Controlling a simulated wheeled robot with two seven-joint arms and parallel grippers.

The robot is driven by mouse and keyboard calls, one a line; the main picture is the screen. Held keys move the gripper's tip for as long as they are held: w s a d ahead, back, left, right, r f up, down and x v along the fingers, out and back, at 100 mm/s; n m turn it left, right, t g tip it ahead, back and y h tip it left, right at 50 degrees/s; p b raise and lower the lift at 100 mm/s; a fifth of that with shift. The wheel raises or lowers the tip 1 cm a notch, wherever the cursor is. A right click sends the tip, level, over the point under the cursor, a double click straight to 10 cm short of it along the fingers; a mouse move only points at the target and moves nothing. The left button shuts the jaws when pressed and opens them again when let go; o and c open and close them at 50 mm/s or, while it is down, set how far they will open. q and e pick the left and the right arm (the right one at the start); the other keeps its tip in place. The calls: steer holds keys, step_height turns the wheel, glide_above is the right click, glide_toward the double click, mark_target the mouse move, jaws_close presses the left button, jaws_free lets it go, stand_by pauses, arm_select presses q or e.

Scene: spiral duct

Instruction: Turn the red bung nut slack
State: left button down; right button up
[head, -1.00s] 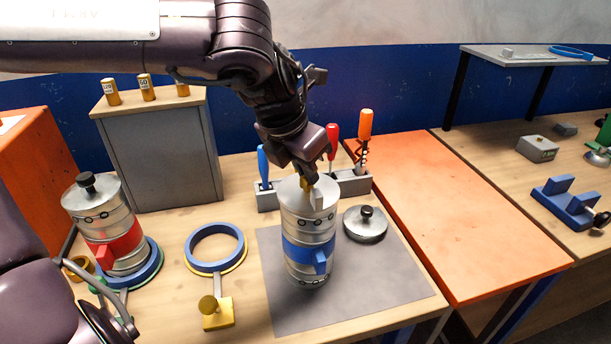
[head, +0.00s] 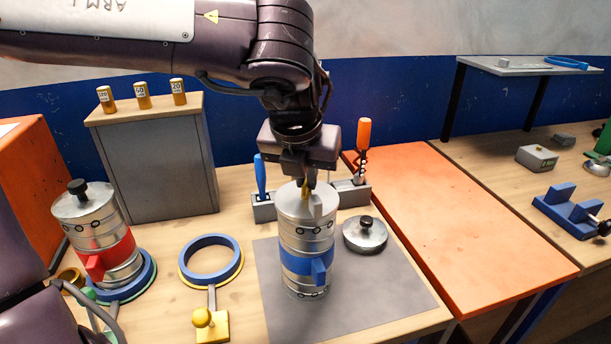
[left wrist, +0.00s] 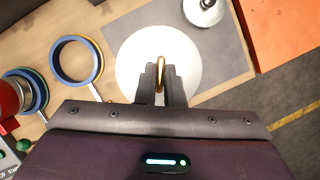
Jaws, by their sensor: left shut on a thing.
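The canister with the red band (head: 103,242) stands at the left in a blue ring, with a black knob (head: 77,187) on its lid. A red block (head: 96,267) sticks out of its band; I cannot tell whether this is the bung nut. My left gripper (head: 306,188) is over the canister with the blue band (head: 300,262), pointing down. My right gripper does not show.
An empty blue ring (head: 211,259) with a yellow knob (head: 203,317) lies between the canisters. A loose lid (head: 365,235) lies on the grey mat (head: 400,283). A tool holder (head: 352,193) stands behind. The orange board (head: 450,220) is clear.

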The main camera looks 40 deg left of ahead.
arm_select(q)
steer(key=c, duration=1.5)
jaws_free()
steer(key=shift+c, duration=0.2)
steer(key=v, duration=0.8)
